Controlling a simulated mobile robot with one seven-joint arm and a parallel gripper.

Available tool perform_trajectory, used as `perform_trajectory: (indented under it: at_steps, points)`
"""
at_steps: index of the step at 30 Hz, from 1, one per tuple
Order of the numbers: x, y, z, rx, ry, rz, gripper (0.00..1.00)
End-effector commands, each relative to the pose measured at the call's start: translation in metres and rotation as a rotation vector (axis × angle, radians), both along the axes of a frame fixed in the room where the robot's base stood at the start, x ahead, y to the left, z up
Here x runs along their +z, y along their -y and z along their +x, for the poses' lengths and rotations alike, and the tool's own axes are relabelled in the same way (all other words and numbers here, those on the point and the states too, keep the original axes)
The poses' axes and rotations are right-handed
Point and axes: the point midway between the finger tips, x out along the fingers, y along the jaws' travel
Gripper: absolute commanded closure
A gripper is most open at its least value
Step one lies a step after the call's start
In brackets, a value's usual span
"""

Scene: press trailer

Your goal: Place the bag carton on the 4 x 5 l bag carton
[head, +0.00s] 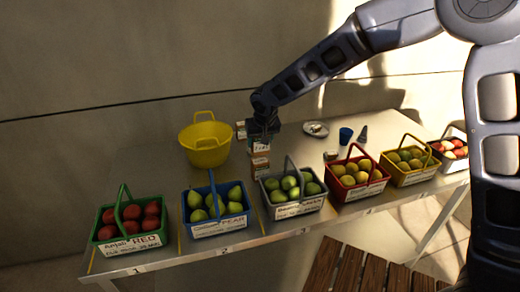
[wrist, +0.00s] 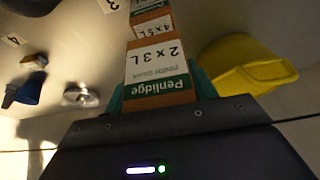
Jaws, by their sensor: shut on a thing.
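My gripper (head: 263,135) points down over the middle of the table and is shut on the bag carton (wrist: 158,75). This carton has a white and green label reading "Penlidge" and "2 x 3 L", and the fingers (wrist: 160,88) flank it in the wrist view. The 4 x 5 l bag carton (wrist: 153,27) shows just past the held carton's edge, partly hidden by it. Whether the held carton touches the one below I cannot tell.
Fruit baskets, including a grey one (head: 292,210), line the front edge.

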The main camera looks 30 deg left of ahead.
Motion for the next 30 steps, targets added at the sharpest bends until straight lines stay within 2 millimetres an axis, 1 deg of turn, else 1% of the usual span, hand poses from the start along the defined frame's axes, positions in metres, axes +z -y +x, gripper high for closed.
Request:
perform_trajectory:
  at_steps: [6,9,20,21,23,24,30]
  points:
    - [-0.029,0.0,0.0,0.001,0.0,-0.002,0.7]
    - [-0.038,0.0,0.0,0.001,0.0,-0.002,0.7]
    - [-0.041,0.0,0.0,0.0,0.0,0.0,0.7]
    - [-0.041,0.0,0.0,0.0,-0.001,-0.001,0.42]
    - [-0.041,0.0,0.0,0.0,0.0,0.0,0.3]
    - [-0.041,0.0,0.0,0.0,0.0,0.0,0.22]
    - [-0.041,0.0,0.0,0.0,0.0,0.0,0.22]
